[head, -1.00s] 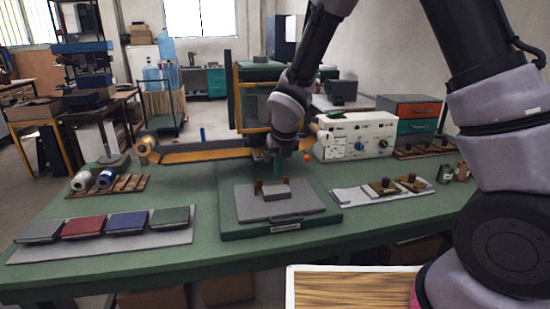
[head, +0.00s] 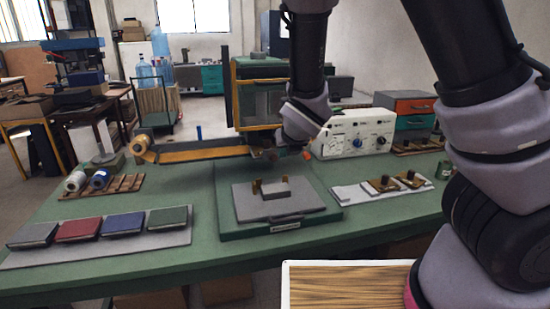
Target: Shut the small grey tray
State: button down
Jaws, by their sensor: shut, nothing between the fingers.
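A flat grey tray (head: 307,201) lies on a green base (head: 240,233) with a pale label on its front edge, in the middle of the green table. A small grey block (head: 289,190) and a brown upright piece (head: 256,186) stand on the tray. The tray appears drawn out in front of the green and yellow machine frame (head: 233,95). My gripper (head: 270,156) is shut and empty, above and behind the block, close to the frame. Its fingertips are small and dark, and I cannot tell any contact.
A board (head: 150,250) with several coloured covers lies at left. A grey mat (head: 349,196) with brown-handled pieces lies at right, before a white control box (head: 355,135). A yellow-edged arm (head: 200,154) with a roll extends left of the frame. Table around the base is mostly clear.

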aim_at(272, 152)
jog(key=shift+w+a+r+x, duration=0.1)
jog(key=shift+w+r+x, duration=0.25)
jog(key=shift+x, duration=1.6)
jog(key=shift+w+a+r+x, duration=0.1)
jog(key=shift+w+r+x, duration=0.2)
jog(key=shift+x, duration=1.65)
jog(key=shift+w+a+r+x, duration=0.1)
jog(key=shift+w+r+x, duration=0.25)
jog(key=shift+x, duration=1.65)
jog(key=w, duration=0.2)
jog(key=w+a, duration=0.1)
jog(key=w, duration=0.1)
jog(key=shift+w, duration=0.2)
jog(key=shift+s, duration=0.1)
